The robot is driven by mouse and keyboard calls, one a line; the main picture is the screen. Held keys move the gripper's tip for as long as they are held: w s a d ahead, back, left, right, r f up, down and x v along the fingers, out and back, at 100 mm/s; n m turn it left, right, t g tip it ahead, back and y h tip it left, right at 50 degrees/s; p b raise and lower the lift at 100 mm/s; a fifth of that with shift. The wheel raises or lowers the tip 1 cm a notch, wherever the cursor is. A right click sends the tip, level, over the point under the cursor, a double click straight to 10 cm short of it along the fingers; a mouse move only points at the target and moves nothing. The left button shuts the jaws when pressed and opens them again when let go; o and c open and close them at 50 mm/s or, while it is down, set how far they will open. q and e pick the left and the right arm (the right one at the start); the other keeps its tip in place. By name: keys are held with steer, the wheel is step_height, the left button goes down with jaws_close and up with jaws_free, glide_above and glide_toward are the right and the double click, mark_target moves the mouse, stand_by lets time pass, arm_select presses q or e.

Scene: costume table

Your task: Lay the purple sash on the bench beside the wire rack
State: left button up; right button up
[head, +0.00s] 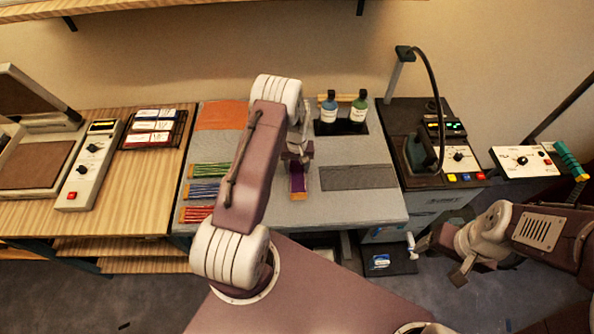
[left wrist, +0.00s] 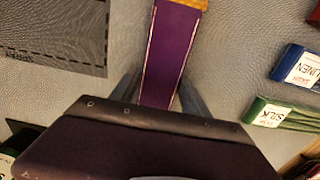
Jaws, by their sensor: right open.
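The purple sash (head: 297,180) lies on the grey mat, a narrow strip with a yellow-orange end. It also shows in the left wrist view (left wrist: 170,50), running between my finger sides. My left gripper (head: 299,157) is over its far end; whether the fingers press on it I cannot tell. The black wire rack (head: 178,132) holds several white-labelled packs and stands on the striped wooden bench (head: 140,190) at the left. My right gripper (head: 436,260) is open and empty, low at the right, away from the sash.
Red, blue and green bundles (head: 203,191) and an orange cloth (head: 222,115) lie on the mat's left side. Two bottles (head: 328,106) stand at the back. A grey control box (head: 90,165) sits left of the rack. Bare bench lies in front of the rack.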

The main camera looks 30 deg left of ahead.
mark_target(298, 169)
arm_select(q)
steer(key=shift+w, duration=0.1)
steer(key=shift+c, duration=0.5)
steer(key=shift+r+b, duration=0.3)
steer(key=shift+r, duration=0.2)
step_height(298, 169, up, 3)
steer(key=shift+b, duration=0.65)
steer(key=d+r+b, duration=0.2)
steer(key=d+r, duration=0.5)
steer(key=d, duration=0.4)
steer(key=shift+s+d+b, duration=0.3)
steer(key=shift+s+d, duration=0.05)
steer(key=shift+s, duration=0.1)
